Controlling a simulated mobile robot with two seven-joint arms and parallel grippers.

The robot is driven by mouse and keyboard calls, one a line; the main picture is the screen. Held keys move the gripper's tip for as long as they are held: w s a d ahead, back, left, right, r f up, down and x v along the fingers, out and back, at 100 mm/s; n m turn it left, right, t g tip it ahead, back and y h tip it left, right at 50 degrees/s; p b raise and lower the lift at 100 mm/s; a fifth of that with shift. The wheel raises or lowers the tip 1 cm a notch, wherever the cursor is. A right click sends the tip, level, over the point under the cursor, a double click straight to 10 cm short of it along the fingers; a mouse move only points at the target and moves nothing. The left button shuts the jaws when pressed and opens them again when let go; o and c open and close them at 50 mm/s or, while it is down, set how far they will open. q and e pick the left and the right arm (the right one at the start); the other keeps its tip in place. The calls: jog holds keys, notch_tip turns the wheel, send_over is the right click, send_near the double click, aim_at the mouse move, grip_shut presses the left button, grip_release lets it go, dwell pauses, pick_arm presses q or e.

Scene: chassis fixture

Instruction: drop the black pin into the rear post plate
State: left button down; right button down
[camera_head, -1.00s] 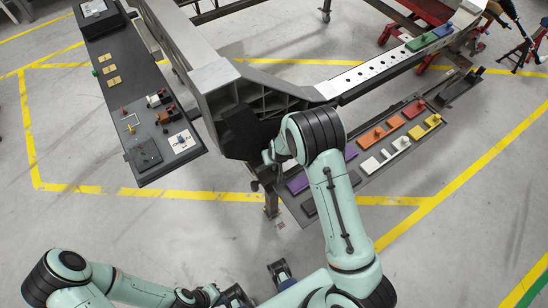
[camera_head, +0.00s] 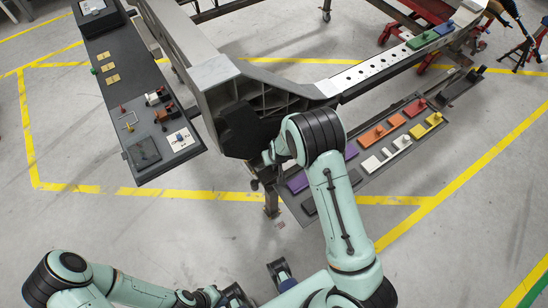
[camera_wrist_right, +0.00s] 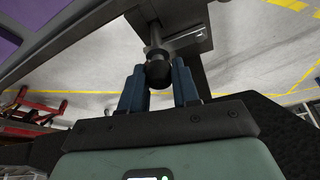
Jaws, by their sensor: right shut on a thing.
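My right gripper (camera_wrist_right: 160,82) is shut on the black pin (camera_wrist_right: 158,73) in the right wrist view. The pin's round black head sits between the blue fingers, and its grey shaft points away from the hand. The shaft is beside a grey metal plate with a hole (camera_wrist_right: 186,40), apparently the rear post plate. I cannot tell whether its tip is in a hole. In the head view, my right arm hides most of this place beside the black end of the chassis (camera_head: 240,130). My left gripper (camera_head: 258,284) is low at the bottom edge, away from the chassis; its opening is unclear.
A dark bench (camera_head: 125,95) with small parts stands at the left. The chassis's long perforated beam (camera_head: 370,68) runs to the upper right.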

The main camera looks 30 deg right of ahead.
aim_at(274, 170)
jog(key=shift+f+b, duration=0.75)
jog(key=shift+f, duration=0.3)
jog(key=shift+f+b, duration=1.35)
jog(key=shift+f, duration=0.2)
jog(key=c, duration=0.8)
grip_release()
jog(key=shift+c, duration=0.4)
jog(key=shift+r+p, duration=2.7)
jog(key=shift+r, duration=0.85)
